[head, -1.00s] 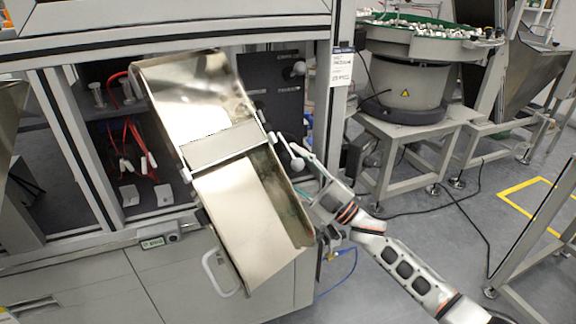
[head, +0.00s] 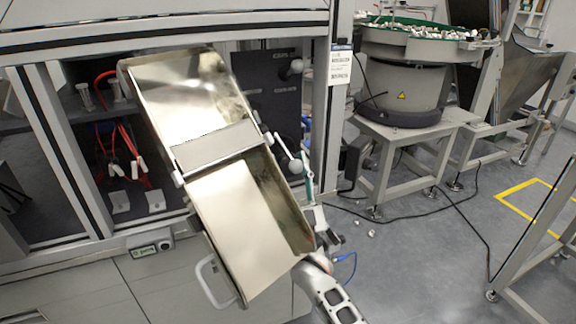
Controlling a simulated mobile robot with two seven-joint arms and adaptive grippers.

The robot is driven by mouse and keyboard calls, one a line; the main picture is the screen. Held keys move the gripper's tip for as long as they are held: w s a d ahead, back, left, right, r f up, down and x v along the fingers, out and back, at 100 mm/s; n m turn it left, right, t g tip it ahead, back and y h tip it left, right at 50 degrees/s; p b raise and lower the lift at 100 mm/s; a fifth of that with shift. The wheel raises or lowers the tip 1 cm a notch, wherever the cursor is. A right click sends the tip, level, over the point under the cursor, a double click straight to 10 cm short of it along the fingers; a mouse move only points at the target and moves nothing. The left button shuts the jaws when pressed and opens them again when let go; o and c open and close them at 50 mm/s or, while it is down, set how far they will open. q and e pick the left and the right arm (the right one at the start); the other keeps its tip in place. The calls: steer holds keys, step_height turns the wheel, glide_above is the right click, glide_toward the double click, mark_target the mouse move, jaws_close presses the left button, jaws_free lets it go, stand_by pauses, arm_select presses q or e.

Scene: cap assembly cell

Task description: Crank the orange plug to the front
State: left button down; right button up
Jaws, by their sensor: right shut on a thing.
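I cannot make out an orange plug in the head view. A white ball-ended lever (head: 284,150) sits at the right edge of the tilted metal chute (head: 232,205). My right gripper (head: 307,172) is upright just right of the lever's white ball, close beside or touching it. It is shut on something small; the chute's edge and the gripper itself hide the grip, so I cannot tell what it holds. My right arm comes up from the bottom, partly behind the chute's lower right corner. My left gripper is not in view.
The machine frame's post (head: 335,110) stands close behind my right gripper. A bowl feeder (head: 400,85) with metal parts stands on a grey table (head: 412,127) at the right. Small metal pieces (head: 371,233) lie on the floor.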

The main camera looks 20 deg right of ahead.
steer(key=m+g+h, duration=0.1)
steer(key=m+h, duration=0.3)
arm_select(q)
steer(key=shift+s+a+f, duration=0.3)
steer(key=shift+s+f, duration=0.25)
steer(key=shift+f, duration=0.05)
arm_select(e)
steer(key=shift+m+g+h, duration=0.3)
steer(key=shift+m+h, duration=0.6)
steer(key=shift+m, duration=0.2)
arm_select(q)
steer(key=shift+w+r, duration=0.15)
arm_select(e)
steer(key=o, duration=0.7)
steer(key=shift+o, duration=0.8)
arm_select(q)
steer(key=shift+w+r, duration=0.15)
arm_select(e)
steer(key=shift+n, duration=0.4)
